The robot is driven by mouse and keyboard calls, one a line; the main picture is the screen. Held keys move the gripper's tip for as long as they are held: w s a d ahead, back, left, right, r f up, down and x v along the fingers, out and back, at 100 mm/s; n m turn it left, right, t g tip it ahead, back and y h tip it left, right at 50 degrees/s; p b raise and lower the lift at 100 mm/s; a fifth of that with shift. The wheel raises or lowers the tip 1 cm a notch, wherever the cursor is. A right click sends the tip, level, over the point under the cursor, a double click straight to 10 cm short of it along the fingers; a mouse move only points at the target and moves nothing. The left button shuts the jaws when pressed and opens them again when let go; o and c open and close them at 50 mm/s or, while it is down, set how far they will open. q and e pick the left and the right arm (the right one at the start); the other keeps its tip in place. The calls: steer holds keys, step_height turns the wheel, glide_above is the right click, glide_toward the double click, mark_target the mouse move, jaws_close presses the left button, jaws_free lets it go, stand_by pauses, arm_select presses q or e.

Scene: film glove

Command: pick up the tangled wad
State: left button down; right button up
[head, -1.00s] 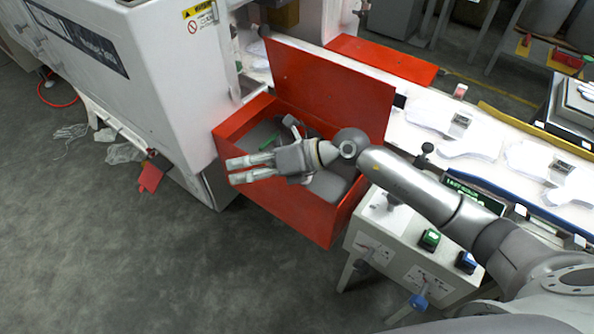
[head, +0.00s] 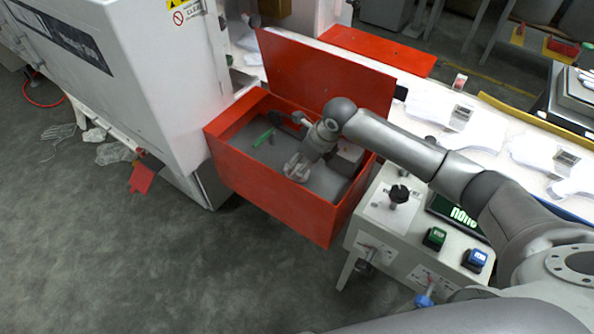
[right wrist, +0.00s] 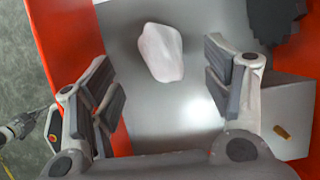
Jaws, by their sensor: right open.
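A smooth, pale pinkish-white lump (right wrist: 161,52), which looks like the wad, lies on the grey floor of the red bin (head: 275,200). I cannot make out any tangled strands on it. My right gripper (head: 297,168) is inside the bin's opening in the head view, pointing down. In the right wrist view my right gripper (right wrist: 160,78) is open, with the lump ahead of and between its fingers, touching neither. In the head view the gripper hides the lump. My left gripper is not in view.
The bin's raised red lid (head: 320,75) stands behind my arm. A control box (head: 400,215) stands right of the bin. Crumpled whitish pieces (head: 115,152) lie on the floor.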

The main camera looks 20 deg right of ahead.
mark_target(297, 167)
steer(key=x, duration=0.5)
steer(key=shift+w+r, duration=0.1)
steer(key=shift+w, duration=0.05)
steer(key=c, duration=0.8)
